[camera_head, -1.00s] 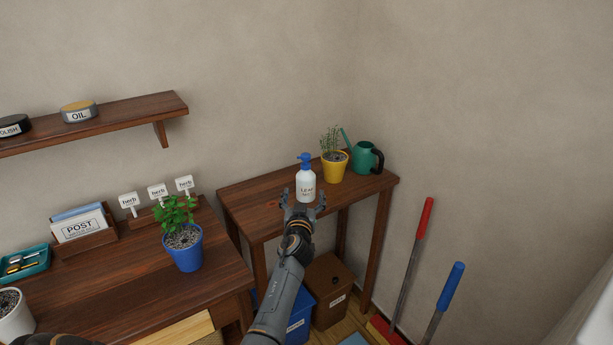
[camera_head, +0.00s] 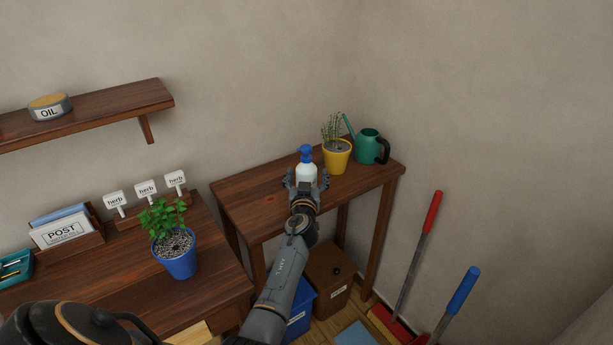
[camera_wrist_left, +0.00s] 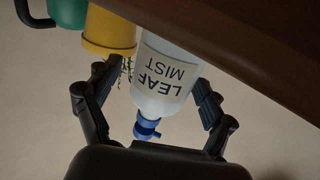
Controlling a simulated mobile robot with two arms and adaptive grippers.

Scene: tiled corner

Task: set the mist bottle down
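The mist bottle (camera_head: 306,172) is white with a blue spray head and stands upright on the small side table (camera_head: 258,208), near its front. In the left wrist view the picture is turned over, and the bottle (camera_wrist_left: 166,78) shows its "LEAF MIST" label with the blue head pointing down. My left gripper (camera_head: 307,179) is in front of the bottle. Its fingers are spread on both sides of it, with a clear gap on the left in the wrist view. The gripper hides the bottle's lower part in the head view. My right gripper is not in view.
A yellow plant pot (camera_head: 337,157) and a green watering can (camera_head: 369,147) stand just right of the bottle. The table's left part is bare. A desk with a blue herb pot (camera_head: 176,260) is to the left. Bins (camera_head: 329,275) stand below; long-handled tools (camera_head: 419,252) lean at right.

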